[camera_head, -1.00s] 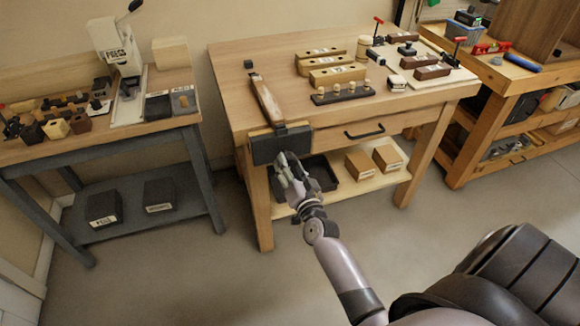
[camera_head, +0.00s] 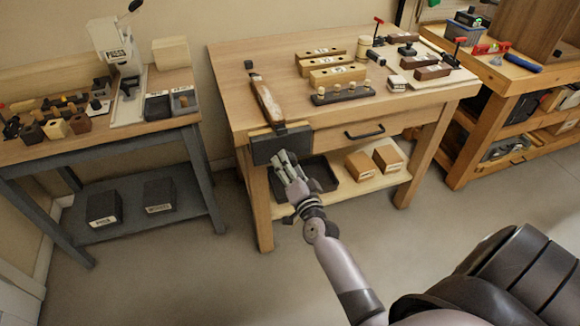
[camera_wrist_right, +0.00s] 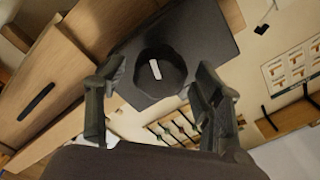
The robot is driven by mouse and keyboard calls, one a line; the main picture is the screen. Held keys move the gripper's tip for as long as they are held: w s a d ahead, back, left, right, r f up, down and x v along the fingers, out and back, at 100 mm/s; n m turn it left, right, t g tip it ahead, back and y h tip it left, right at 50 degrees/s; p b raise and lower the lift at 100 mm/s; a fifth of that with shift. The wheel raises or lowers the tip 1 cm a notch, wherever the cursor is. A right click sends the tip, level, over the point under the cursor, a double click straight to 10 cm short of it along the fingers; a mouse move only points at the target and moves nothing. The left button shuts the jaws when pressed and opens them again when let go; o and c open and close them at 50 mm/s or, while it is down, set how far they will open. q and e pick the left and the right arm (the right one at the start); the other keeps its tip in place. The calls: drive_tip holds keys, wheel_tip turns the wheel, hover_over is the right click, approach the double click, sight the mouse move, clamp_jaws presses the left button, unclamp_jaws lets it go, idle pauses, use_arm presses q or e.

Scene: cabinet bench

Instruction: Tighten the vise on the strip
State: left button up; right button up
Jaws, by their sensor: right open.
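The vise is on the front left of the wooden bench; its dark jaw plate (camera_head: 268,147) hangs at the bench edge and also shows in the right wrist view (camera_wrist_right: 205,45). The brown strip (camera_head: 266,100) lies on the bench top, its near end at the vise and its far end near a small dark block (camera_head: 249,65). I cannot tell whether the ends touch. A round dark hub with a white mark (camera_wrist_right: 157,70) stands out from the plate. My right gripper (camera_head: 287,162) is open, its fingers on either side of the hub (camera_wrist_right: 157,85); contact is unclear. My left gripper is out of view.
A drawer with a dark handle (camera_head: 365,132) is right of the vise. A black tray (camera_head: 322,180) and boxes sit on the lower shelf. Wooden blocks and a peg rack (camera_head: 343,92) stand on the bench top. The floor in front is clear.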

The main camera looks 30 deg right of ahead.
drive_tip(key=p+v, duration=0.1)
drive_tip(key=v, duration=0.6)
idle(0.4)
drive_tip(key=w+n, duration=0.2)
drive_tip(key=w+d+n, duration=0.1)
drive_tip(key=w+n, duration=0.2)
drive_tip(key=w, duration=0.2)
drive_tip(key=shift+d+n, duration=0.4)
idle(0.5)
drive_tip(key=shift+c, duration=0.3)
